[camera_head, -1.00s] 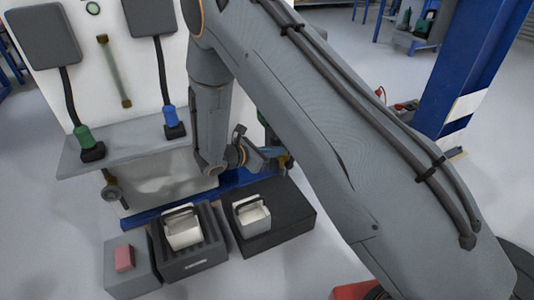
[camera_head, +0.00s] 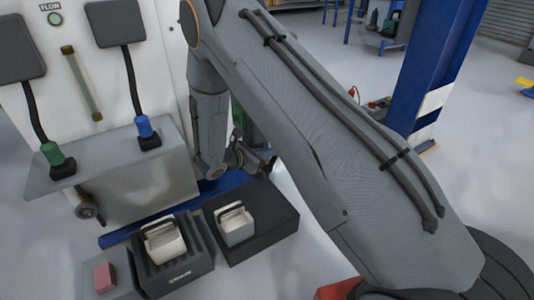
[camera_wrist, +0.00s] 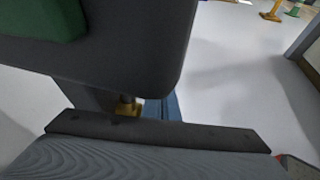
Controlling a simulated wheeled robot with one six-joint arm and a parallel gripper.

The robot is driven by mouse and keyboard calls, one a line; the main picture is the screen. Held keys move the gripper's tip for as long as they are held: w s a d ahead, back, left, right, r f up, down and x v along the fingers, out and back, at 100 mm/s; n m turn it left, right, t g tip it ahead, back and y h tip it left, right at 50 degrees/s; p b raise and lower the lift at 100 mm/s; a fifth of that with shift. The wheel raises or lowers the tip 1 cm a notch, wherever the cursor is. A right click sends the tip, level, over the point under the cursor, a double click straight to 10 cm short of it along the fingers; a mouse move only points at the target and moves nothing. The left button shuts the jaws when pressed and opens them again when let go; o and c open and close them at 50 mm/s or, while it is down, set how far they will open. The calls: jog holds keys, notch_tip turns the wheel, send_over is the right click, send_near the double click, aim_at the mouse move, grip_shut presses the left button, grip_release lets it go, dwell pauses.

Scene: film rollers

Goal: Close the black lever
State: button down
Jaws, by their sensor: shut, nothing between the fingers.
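I cannot clearly pick out the black lever; it may be hidden behind my arm in the head view. My gripper (camera_head: 262,163) shows small and partly covered by my arm, at the right side of the grey and white machine (camera_head: 170,60). It is shut and empty. In the wrist view a large dark grey rounded block (camera_wrist: 130,50) fills the upper left, with a green part (camera_wrist: 40,15) on it. A small yellow-brown fitting (camera_wrist: 128,106) shows below the block. I cannot tell whether my gripper touches anything.
A grey shelf (camera_head: 100,165) on the machine carries a green-collared fitting (camera_head: 55,155) and a blue-collared fitting (camera_head: 145,128). A blue post (camera_head: 435,70) stands right.

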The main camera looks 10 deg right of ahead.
jog(key=shift+a+r, duration=0.1)
jog(key=v, duration=0.7)
jog(key=shift+s+a+p, duration=0.2)
jog(key=shift+a+p, duration=0.05)
jog(key=shift+p, duration=0.15)
jog(key=shift+r, duration=0.1)
